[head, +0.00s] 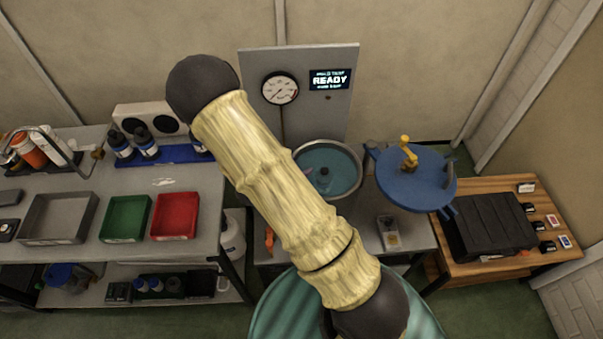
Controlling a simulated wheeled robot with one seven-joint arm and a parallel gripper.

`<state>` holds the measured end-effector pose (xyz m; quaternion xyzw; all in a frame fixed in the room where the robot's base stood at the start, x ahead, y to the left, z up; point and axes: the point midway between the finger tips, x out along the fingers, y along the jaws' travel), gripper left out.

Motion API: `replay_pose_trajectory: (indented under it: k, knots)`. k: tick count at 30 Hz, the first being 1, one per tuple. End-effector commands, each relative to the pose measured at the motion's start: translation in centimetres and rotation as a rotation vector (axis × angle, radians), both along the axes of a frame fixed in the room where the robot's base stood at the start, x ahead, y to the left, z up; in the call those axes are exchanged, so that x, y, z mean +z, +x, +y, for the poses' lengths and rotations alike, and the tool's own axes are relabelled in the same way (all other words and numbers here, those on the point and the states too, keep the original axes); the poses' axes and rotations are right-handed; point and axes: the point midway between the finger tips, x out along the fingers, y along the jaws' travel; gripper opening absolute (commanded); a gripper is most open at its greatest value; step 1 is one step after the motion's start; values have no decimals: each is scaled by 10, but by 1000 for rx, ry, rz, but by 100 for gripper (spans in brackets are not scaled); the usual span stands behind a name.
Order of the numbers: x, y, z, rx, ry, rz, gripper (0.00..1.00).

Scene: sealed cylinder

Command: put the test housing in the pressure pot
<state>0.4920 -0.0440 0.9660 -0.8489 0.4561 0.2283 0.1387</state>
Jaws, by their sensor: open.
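The pressure pot (357,190) is a round metal vessel on the grey bench, open at the top, with blue-green water inside. A small dark object (324,174) shows in the water near its middle; I cannot tell whether it is the test housing. The pot's blue lid (425,187), with a yellow handle, is swung off to the right. My arm, in a pale yellow sleeve, crosses the middle of the view and hides the pot's left front edge. My gripper is not in view.
A panel (310,115) with a gauge and a READY display stands behind the pot. The left bench holds grey, green (125,218) and red (175,215) trays and bottles on a blue mat. A black case (492,224) sits on the wooden table at right.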

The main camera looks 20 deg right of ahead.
Motion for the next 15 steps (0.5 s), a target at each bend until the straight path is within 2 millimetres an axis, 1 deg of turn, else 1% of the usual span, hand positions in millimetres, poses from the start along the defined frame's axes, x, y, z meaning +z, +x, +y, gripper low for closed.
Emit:
replay_pose_trajectory:
  k: [1, 4, 8, 11, 14, 15]
  knots:
    - [7, 5, 5, 30, 62, 14, 48]
    - [18, 10, 21, 131, 197, 74, 48]
    - [40, 8, 43, 285, 341, 161, 48]
    - [61, -2, 57, 411, 419, 231, 48]
    - [84, -20, 66, 539, 467, 311, 48]
    - [92, -29, 69, 589, 478, 345, 48]
